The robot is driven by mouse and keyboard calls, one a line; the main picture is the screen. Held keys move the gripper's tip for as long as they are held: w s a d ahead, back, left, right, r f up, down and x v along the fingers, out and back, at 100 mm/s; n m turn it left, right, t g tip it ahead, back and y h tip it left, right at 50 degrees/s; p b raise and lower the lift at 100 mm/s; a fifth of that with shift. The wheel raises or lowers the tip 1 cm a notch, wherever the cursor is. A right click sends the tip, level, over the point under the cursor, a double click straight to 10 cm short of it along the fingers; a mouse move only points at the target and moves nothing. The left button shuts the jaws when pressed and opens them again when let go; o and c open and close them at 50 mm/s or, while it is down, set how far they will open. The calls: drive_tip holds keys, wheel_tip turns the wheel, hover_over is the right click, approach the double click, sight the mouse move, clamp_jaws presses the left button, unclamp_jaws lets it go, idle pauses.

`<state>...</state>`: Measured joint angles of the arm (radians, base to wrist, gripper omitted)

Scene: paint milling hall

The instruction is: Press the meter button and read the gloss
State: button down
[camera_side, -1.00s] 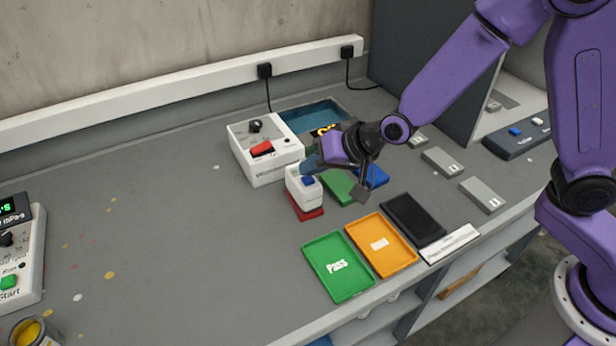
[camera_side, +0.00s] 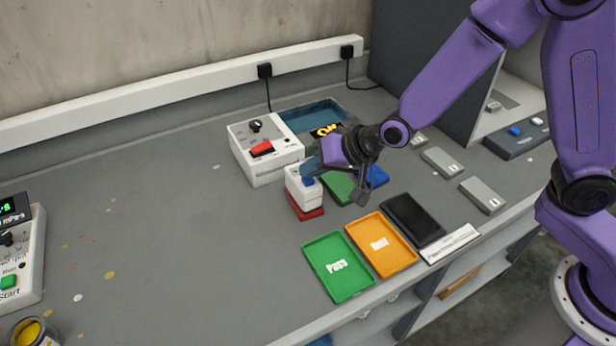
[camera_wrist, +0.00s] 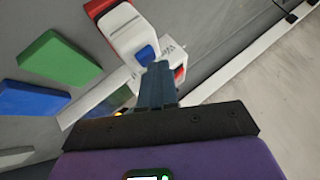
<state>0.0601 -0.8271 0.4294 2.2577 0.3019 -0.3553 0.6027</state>
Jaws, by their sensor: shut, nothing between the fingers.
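The gloss meter (camera_side: 303,192) is a small white block with a blue button (camera_side: 308,182) on top. It sits on a red panel (camera_side: 308,213) on the bench. In the wrist view the meter (camera_wrist: 125,30) is ahead of the fingers, with its blue button (camera_wrist: 146,54) at their tips. My gripper (camera_side: 310,170) is shut and empty, its tips right at the button. I cannot tell whether they touch it. No gloss reading can be made out in either view.
A white box with a red switch (camera_side: 262,148) stands just behind the meter. Green (camera_side: 338,188) and blue (camera_side: 376,176) panels lie to the right. Green (camera_side: 338,268), orange (camera_side: 381,245) and black (camera_side: 413,220) trays lie in front. The left bench is mostly clear.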

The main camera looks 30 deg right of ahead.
sight(313, 180)
drive_tip(key=shift+f, duration=0.15)
idle(0.5)
drive_tip(key=shift+r, duration=0.9)
drive_tip(key=shift+r, duration=2.5)
drive_tip(key=s+d+n+g+h, duration=0.2)
drive_tip(key=s+d+n, duration=0.5)
drive_tip(key=s+d, duration=0.4)
drive_tip(key=s+d+n+g+h, duration=0.3)
drive_tip(key=s+d+n+g, duration=0.2)
drive_tip(key=s+d, duration=0.6)
drive_tip(key=s+n, duration=0.2)
drive_tip(key=s, duration=0.5)
